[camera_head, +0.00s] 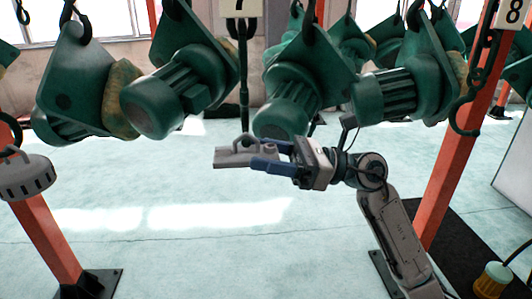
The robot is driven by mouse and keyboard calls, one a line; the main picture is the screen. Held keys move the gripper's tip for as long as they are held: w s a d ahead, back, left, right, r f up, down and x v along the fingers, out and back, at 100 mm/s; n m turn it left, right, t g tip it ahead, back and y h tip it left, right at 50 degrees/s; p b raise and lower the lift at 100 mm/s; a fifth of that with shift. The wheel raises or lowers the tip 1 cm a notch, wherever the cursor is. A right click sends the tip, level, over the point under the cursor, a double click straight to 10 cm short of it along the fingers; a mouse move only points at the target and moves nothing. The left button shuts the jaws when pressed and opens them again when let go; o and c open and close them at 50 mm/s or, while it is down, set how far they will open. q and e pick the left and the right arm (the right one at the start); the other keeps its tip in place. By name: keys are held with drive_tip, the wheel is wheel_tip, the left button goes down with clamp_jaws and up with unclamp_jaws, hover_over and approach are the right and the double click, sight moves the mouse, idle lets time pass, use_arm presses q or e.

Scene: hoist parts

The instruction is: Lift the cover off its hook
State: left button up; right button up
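A light grey cover (232,157) hangs in the middle of the view, below the number 7 plate. Its top ring sits at the lower end of a dark hanging hook (244,112). My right gripper (262,155), with blue fingers, comes from the right and overlaps the cover's right side. One finger lies nearer to me, the other behind. I cannot tell whether they press on the cover or stand open around it. A second grey cover (30,178), round and slotted, hangs from a dark hook at the far left. My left gripper is not in view.
Several green hoist motors (290,95) hang close above and around the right gripper. Orange posts stand at the left (45,235) and right (455,150). The pale floor (200,240) in the middle is clear.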

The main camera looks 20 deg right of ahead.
drive_tip(key=shift+c, duration=1.2)
drive_tip(key=shift+r, duration=0.15)
drive_tip(key=shift+s+r+m+p, duration=0.15)
drive_tip(key=shift+r+m+p, duration=0.25)
drive_tip(key=shift+m+p, duration=0.55)
drive_tip(key=shift+t, duration=0.3)
drive_tip(key=shift+s+a+p, duration=0.1)
drive_tip(key=shift+p, duration=0.3)
drive_tip(key=shift+s+a+r+m+p, duration=0.15)
drive_tip(key=shift+s+m+p, duration=0.45)
drive_tip(key=shift+p, duration=0.3)
